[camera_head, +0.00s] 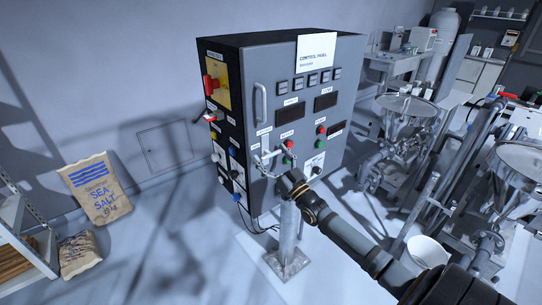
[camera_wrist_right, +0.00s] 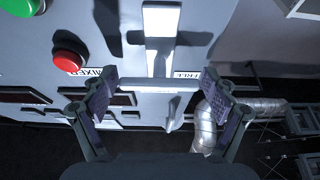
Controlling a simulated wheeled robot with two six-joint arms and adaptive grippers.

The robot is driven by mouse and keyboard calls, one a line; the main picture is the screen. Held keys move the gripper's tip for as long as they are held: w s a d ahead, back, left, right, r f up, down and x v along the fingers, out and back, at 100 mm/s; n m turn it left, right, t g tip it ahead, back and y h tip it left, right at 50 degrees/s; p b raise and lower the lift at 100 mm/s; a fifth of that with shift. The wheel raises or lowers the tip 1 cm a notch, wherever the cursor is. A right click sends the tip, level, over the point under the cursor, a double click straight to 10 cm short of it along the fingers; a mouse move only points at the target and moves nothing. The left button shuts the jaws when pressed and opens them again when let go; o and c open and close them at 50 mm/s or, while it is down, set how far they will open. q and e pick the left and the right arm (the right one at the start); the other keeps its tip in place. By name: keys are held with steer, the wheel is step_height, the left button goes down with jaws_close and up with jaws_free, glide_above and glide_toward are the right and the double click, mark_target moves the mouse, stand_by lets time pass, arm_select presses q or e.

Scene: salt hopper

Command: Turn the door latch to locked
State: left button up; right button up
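The grey control cabinet (camera_head: 305,110) stands against the wall, with a "CONTROL PANEL" sheet on top. The door latch (camera_head: 265,154) is a pale metal lever low on the left of its front, below the long door handle (camera_head: 260,103). My right gripper (camera_head: 274,166) is at the latch and partly hides it. In the right wrist view the pale T-shaped latch (camera_wrist_right: 160,55) lies in front of and between the two spread fingers of my right gripper (camera_wrist_right: 168,104). Gaps show beside the fingers; I cannot tell if either touches it. My left gripper is not in view.
Red and green buttons (camera_head: 320,130) and a dial (camera_head: 316,170) sit right of the latch. A red switch (camera_head: 210,84) is on the cabinet's side. A metal post (camera_head: 289,235) stands below my gripper. Steel hopper machinery (camera_head: 405,110) crowds the right. The left floor is mostly free.

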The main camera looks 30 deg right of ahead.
steer(key=c, duration=0.7)
steer(key=shift+n+y, duration=0.4)
steer(key=n+y+b, duration=0.1)
steer(key=n, duration=0.2)
steer(key=shift+f+g, duration=0.1)
steer(key=shift+g, duration=0.2)
steer(key=n+g+y+b, duration=0.1)
steer(key=n+y, duration=0.2)
steer(key=n, duration=0.2)
steer(key=n+g+y, duration=0.1)
steer(key=n, duration=0.2)
steer(key=n+g, duration=0.1)
steer(key=n, duration=0.3)
steer(key=shift+y+b, duration=0.3)
steer(key=shift+y, duration=0.1)
steer(key=n+g, duration=0.1)
steer(key=n, duration=0.2)
steer(key=n+g, duration=0.2)
steer(key=n, duration=0.1)
steer(key=shift+n, duration=0.4)
